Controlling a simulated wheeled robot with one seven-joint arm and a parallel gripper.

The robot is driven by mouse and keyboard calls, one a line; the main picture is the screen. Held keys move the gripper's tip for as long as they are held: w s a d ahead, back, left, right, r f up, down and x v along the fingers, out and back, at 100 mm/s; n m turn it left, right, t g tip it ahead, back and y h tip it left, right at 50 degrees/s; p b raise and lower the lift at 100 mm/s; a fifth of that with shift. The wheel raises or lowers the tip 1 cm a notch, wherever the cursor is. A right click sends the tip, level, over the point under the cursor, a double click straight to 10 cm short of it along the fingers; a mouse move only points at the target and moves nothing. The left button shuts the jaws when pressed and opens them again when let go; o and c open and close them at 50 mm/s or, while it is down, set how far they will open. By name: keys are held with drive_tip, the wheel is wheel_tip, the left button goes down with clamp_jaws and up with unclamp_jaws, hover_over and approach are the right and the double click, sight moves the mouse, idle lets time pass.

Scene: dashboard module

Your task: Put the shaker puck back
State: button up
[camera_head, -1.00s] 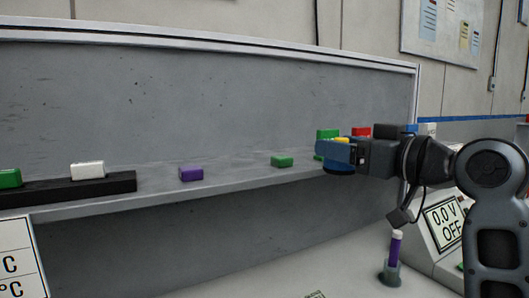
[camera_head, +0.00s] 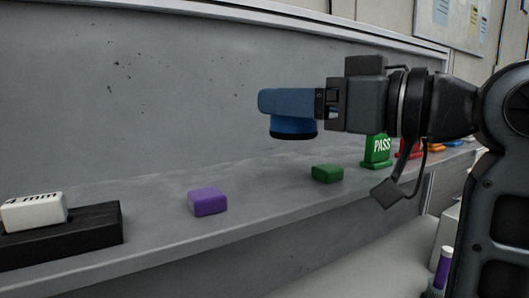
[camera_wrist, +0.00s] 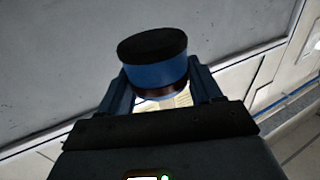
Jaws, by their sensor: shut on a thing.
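My gripper (camera_head: 288,103) is shut on the shaker puck (camera_head: 293,130), a short blue cylinder with a black face. In the head view the puck hangs under the fingers with its dark face down, in the air above the shelf. In the wrist view the puck (camera_wrist: 153,60) sits between the two blue fingers (camera_wrist: 155,88), its black face toward the top of the picture. A seat or home spot for the puck cannot be made out in these views.
A grey shelf (camera_head: 265,200) runs along the back panel. On it are a white block (camera_head: 33,212) on a black bar (camera_head: 85,235), a purple block (camera_head: 208,201), a green block (camera_head: 327,173) and a green PASS sign (camera_head: 377,151).

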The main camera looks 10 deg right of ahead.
sight(278, 124)
drive_tip(key=a+f, duration=0.1)
drive_tip(key=a, duration=0.2)
drive_tip(key=a+f, duration=0.1)
drive_tip(key=shift+w+a+f, duration=0.2)
drive_tip(key=shift+w+f, duration=0.05)
drive_tip(key=shift+f, duration=2.05)
drive_tip(key=shift+f, duration=0.1)
drive_tip(key=shift+f, duration=0.15)
drive_tip(key=o, duration=1.4)
drive_tip(key=shift+o, duration=0.2)
